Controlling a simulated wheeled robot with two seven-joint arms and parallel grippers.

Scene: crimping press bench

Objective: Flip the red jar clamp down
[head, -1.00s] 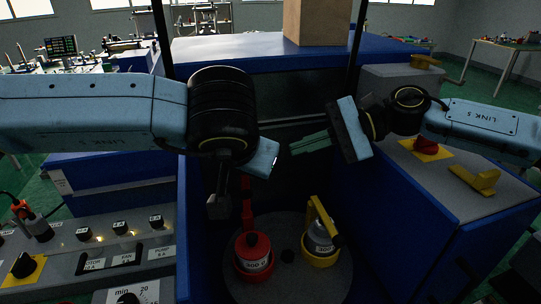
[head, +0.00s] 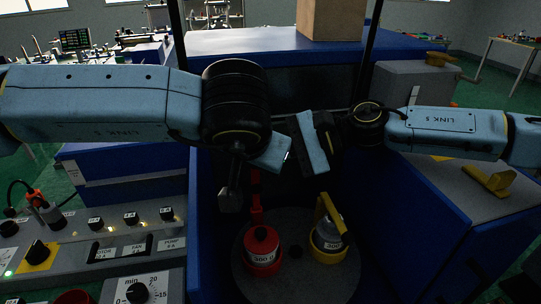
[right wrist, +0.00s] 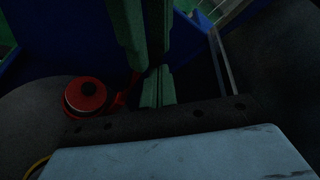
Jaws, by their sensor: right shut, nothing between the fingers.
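The red jar (head: 262,257) stands on the round grey plate at the left, with a white label. Its red clamp (head: 256,203) stands upright behind it, and its top is near my left gripper. In the right wrist view the red jar (right wrist: 86,97) is left of the fingers, and a red part runs from it towards them. My right gripper (head: 312,142) is above and behind the jars; its fingers are hidden in the head view. In the right wrist view its green fingers (right wrist: 147,45) are shut and empty. My left gripper (head: 268,155) is above the red clamp, fingers hidden.
A yellow jar (head: 328,236) with a yellow clamp (head: 325,208) stands right of the red jar on the round plate (head: 296,284). Blue housing walls flank the recess. A control panel (head: 115,243) is at the left. A cardboard-coloured block (head: 333,20) stands behind.

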